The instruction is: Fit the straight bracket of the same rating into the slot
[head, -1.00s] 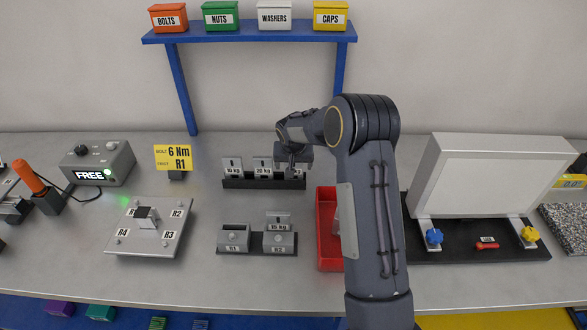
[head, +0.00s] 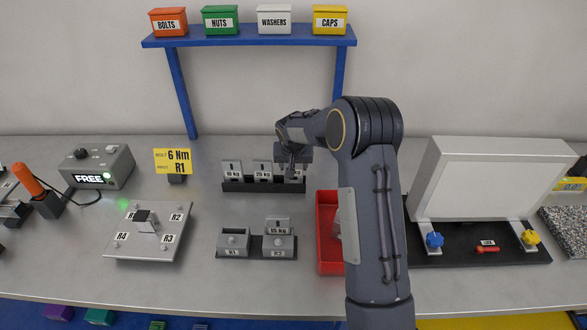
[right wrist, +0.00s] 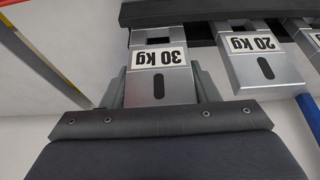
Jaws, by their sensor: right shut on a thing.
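A grey bracket marked 30 kg (right wrist: 160,88) stands at the right end of a dark rack (head: 238,187). My right gripper (head: 292,174) has its fingers on both sides of it and is shut on it. In the right wrist view, my gripper (right wrist: 160,92) faces the label, which appears upside down. I cannot tell whether the bracket is seated or slightly raised. Brackets marked 20 kg (head: 263,169) and 10 kg (head: 232,169) stand beside it. My left gripper is out of view.
A red bin (head: 328,262) stands right of the holder, partly behind my right arm. A plate with labelled corners (head: 150,243), a yellow sign (head: 173,161) and a box reading FREE (head: 97,167) are to the left. A white panel fixture (head: 495,180) stands right. Bare table lies between rack and holder.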

